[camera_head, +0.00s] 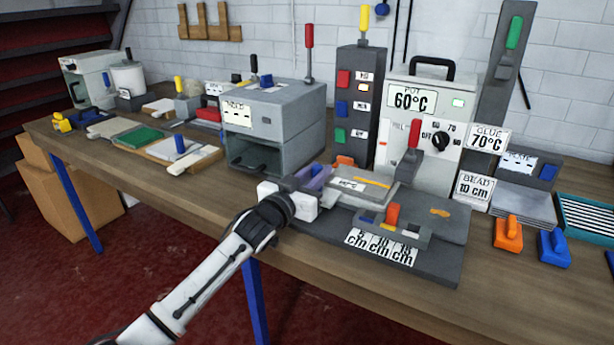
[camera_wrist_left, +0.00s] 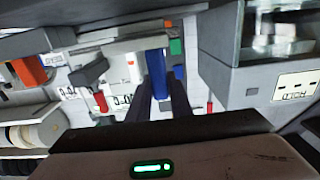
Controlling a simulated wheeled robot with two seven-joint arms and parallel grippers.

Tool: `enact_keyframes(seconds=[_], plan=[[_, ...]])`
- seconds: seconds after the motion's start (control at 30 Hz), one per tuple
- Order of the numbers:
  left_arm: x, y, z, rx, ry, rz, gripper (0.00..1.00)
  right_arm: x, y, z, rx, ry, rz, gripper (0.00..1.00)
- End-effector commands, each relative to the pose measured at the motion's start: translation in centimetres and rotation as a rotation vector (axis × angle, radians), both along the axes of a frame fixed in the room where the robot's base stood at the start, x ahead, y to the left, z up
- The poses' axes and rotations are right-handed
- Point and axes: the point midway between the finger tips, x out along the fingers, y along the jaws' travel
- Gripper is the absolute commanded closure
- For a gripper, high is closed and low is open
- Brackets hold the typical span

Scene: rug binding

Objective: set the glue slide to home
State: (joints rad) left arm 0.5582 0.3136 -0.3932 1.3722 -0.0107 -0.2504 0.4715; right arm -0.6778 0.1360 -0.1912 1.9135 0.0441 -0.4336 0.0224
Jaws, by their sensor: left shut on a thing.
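The glue machine is the white box with the label GLUE 70°C (camera_head: 487,139), a dial and a red lever (camera_head: 412,140). In front of it lies a low grey bed (camera_head: 455,228) with a flat plate (camera_head: 360,185) that carries a small label. My left gripper (camera_head: 318,176) is at the left end of this bed, beside the plate. In the left wrist view the gripper (camera_wrist_left: 160,100) is shut on a blue handle (camera_wrist_left: 155,65), which I take for the glue slide's handle; the fingers mostly hide it in the head view. My right gripper is out of view.
A grey oven-like box (camera_head: 275,120) stands just behind my left gripper. An orange-red slider (camera_head: 393,213) stands above the cm scale (camera_head: 382,246). A dark tower (camera_head: 358,105) with coloured buttons is behind. Orange and blue clamps (camera_head: 508,233) lie at right. The table's front edge is clear.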

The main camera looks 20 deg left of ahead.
Motion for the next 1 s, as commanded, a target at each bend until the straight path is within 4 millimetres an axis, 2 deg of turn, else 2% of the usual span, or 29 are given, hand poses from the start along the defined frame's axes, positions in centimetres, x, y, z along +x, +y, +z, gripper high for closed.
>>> enact_keyframes(seconds=[0.07, 0.33, 0.37, 0.47, 0.77, 0.87, 1.0], plan=[[0.4, 0.2, 0.0, 0.005, 0.002, 0.001, 1.00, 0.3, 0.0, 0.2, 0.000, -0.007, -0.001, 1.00], [0.4, 0.5, 0.1, 0.004, 0.000, 0.004, 1.00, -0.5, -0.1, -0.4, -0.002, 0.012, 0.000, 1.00], [0.4, 0.5, 0.1, 0.004, 0.000, 0.005, 0.78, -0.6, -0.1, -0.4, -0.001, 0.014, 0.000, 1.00], [0.3, 0.6, 0.1, 0.004, 0.000, 0.005, 0.62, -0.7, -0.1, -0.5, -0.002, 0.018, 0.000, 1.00], [0.2, 0.3, 0.0, 0.001, 0.001, 0.001, 0.62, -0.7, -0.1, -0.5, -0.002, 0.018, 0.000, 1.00], [-0.3, 0.4, -0.1, 0.001, 0.002, 0.001, 0.62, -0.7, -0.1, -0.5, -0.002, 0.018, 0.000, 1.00], [-2.1, 0.8, -0.1, 0.001, 0.002, 0.001, 0.62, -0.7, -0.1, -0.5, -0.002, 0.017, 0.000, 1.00]])
